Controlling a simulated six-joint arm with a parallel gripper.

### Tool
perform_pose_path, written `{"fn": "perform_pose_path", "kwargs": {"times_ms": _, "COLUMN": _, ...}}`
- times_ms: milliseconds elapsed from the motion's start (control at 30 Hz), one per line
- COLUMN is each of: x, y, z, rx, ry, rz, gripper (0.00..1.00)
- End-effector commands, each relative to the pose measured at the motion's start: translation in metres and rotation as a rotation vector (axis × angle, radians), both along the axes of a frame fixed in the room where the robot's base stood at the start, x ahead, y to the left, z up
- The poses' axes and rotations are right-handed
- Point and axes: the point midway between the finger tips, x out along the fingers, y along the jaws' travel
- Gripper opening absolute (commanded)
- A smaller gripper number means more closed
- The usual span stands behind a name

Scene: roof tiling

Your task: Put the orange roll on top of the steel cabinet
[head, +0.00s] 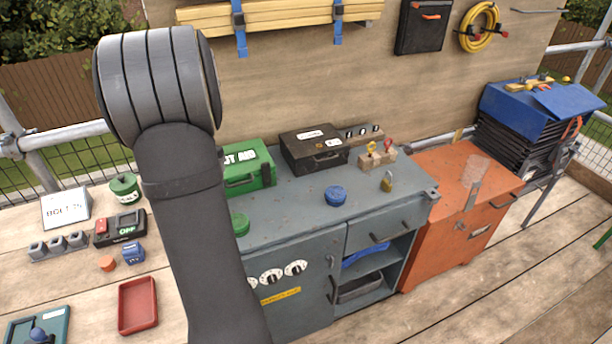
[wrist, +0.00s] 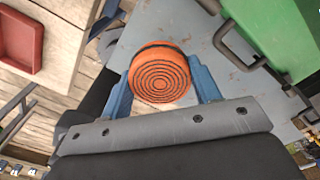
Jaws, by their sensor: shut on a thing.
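The orange roll (wrist: 158,72), with dark rings on its round face, sits between the two blue fingers of my gripper (wrist: 163,88) in the wrist view. My gripper is shut on it. The steel cabinet (head: 290,215) is the blue-grey unit in the middle of the head view. Its grey top (wrist: 140,35) shows beyond the roll in the wrist view. Whether the roll touches the top or hangs over it I cannot tell. In the head view my arm hides the gripper and the held roll.
A red tray (head: 138,305) lies on the planks.

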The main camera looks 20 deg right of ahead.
Motion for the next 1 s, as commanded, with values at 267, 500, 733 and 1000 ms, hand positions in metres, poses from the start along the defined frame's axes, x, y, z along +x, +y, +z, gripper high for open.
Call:
{"fn": "perform_pose_path", "kwargs": {"times_ms": 267, "x": -0.032, "y": -0.115, "z": 0.004, "rx": -0.001, "ry": -0.001, "rz": -0.202, "gripper": 0.32}}
{"fn": "perform_pose_path", "kwargs": {"times_ms": 500, "x": -0.078, "y": -0.201, "z": 0.008, "rx": -0.001, "ry": -0.002, "rz": -0.369, "gripper": 0.32}}
{"fn": "perform_pose_path", "kwargs": {"times_ms": 733, "x": -0.132, "y": -0.268, "z": 0.01, "rx": -0.002, "ry": -0.002, "rz": -0.521, "gripper": 0.32}}
{"fn": "perform_pose_path", "kwargs": {"times_ms": 1000, "x": -0.173, "y": -0.307, "z": 0.012, "rx": -0.003, "ry": -0.003, "rz": -0.621, "gripper": 0.32}}
